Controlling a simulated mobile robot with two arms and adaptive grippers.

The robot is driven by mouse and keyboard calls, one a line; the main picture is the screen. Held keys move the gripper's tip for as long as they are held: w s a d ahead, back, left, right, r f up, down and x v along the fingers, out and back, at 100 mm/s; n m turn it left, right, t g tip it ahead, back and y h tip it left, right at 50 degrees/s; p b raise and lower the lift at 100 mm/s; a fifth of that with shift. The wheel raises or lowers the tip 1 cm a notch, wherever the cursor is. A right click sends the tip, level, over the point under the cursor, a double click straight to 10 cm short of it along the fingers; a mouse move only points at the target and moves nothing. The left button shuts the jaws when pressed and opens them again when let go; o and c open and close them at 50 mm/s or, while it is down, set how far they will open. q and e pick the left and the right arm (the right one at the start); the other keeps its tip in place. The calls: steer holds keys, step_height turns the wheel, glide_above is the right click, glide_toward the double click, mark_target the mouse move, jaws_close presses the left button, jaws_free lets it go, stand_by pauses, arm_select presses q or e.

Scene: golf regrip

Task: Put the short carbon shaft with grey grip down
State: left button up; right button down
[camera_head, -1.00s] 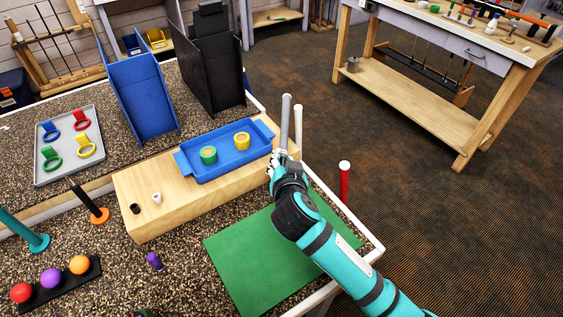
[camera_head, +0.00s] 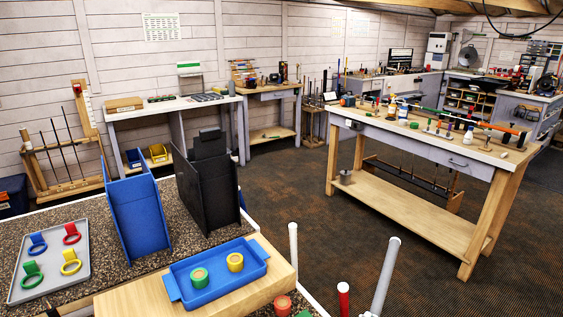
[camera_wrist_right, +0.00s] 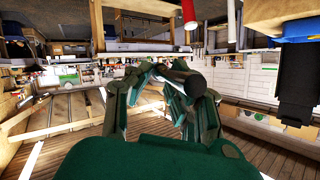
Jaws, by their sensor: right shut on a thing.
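The shaft with the grey grip (camera_head: 386,272) stands up, slightly tilted, at the bottom middle-right of the head view, over the floor beside the table. Its lower part is cut off by the picture edge. In the right wrist view my right gripper (camera_wrist_right: 168,82) is shut around a dark, round shaft end (camera_wrist_right: 186,77). The rest of the shaft is hard to make out there. My left gripper is in neither view.
A workbench (camera_head: 430,150) with tools stands at the right. A blue tray (camera_head: 262,252) with two rings sits on a wooden block. A white-topped stick (camera_head: 293,245) and a red one (camera_head: 343,299) stand near the table edge. Open floor lies between table and workbench.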

steer(key=a+f+n+y, duration=0.1)
steer(key=a+n+y, duration=0.1)
steer(key=a, duration=0.3)
steer(key=w+a+f+n+t+y, duration=0.1)
steer(key=a+f+n+y, duration=0.1)
steer(key=a, duration=0.4)
steer(key=shift+a+n+y, duration=0.3)
steer(key=shift+n+y, duration=0.5)
steer(key=shift+y, duration=0.4)
steer(key=shift+w, duration=0.25)
steer(key=a+p+x, duration=0.1)
steer(key=x, duration=0.4)
steer(key=a+r+p+x, duration=0.1)
steer(key=x, duration=0.4)
steer(key=a+p+x, duration=0.1)
steer(key=x, duration=0.5)
steer(key=shift+a+r, duration=0.2)
steer(key=shift+a, duration=0.1)
steer(key=shift+f, duration=0.2)
